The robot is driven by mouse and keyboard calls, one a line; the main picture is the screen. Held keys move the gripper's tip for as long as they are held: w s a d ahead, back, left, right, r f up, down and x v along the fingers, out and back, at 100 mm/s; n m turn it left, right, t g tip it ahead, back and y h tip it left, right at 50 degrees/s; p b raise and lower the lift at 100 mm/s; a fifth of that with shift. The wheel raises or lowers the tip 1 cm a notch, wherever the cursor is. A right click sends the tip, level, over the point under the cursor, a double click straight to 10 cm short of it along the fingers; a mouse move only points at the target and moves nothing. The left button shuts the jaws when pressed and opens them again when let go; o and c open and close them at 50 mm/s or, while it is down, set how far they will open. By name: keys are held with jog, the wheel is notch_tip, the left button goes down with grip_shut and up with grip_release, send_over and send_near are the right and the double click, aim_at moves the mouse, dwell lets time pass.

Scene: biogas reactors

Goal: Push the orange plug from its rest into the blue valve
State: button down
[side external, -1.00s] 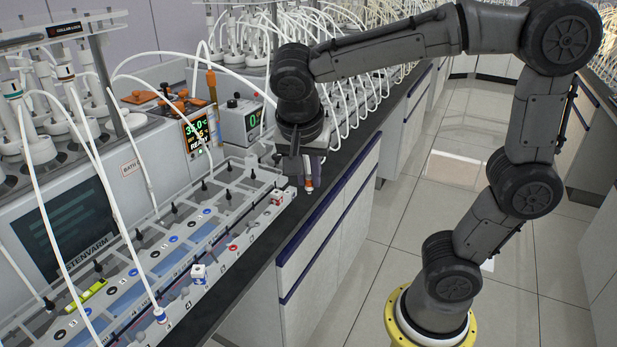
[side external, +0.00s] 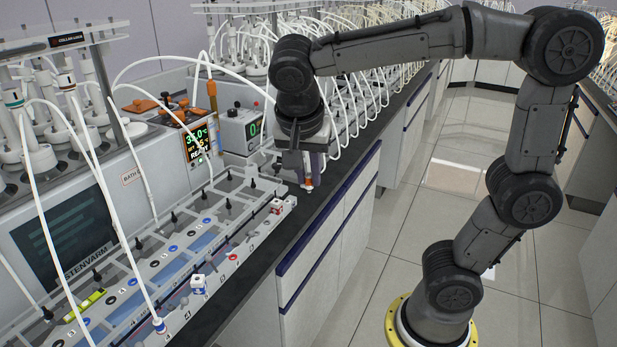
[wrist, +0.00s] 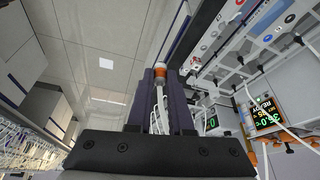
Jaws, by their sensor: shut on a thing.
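My gripper (side external: 308,172) points down beyond the far end of the clear-topped rack, over the bench's front edge. Its fingers are shut on the orange plug (side external: 309,184), whose orange and white end sticks out below them. In the wrist view the plug (wrist: 160,70) shows between the dark fingertips, with a pale stem running back between the fingers. A small white block with a blue mark (side external: 198,284), which looks like the blue valve, stands on the rack's front strip, well to the left of and nearer the camera than my gripper. The plug's rest cannot be made out.
White hoses (side external: 131,240) arch over the rack (side external: 180,262). A controller with a lit display (side external: 199,143) stands behind. Open floor lies right of the bench.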

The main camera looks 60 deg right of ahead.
jog(key=shift+r, duration=0.1)
jog(key=w+a, duration=1.4)
jog(key=a, duration=0.4)
dwell(1.2)
jog(key=shift+d, duration=0.1)
jog(key=shift+f, duration=6.1)
jog(key=shift+f, duration=0.45)
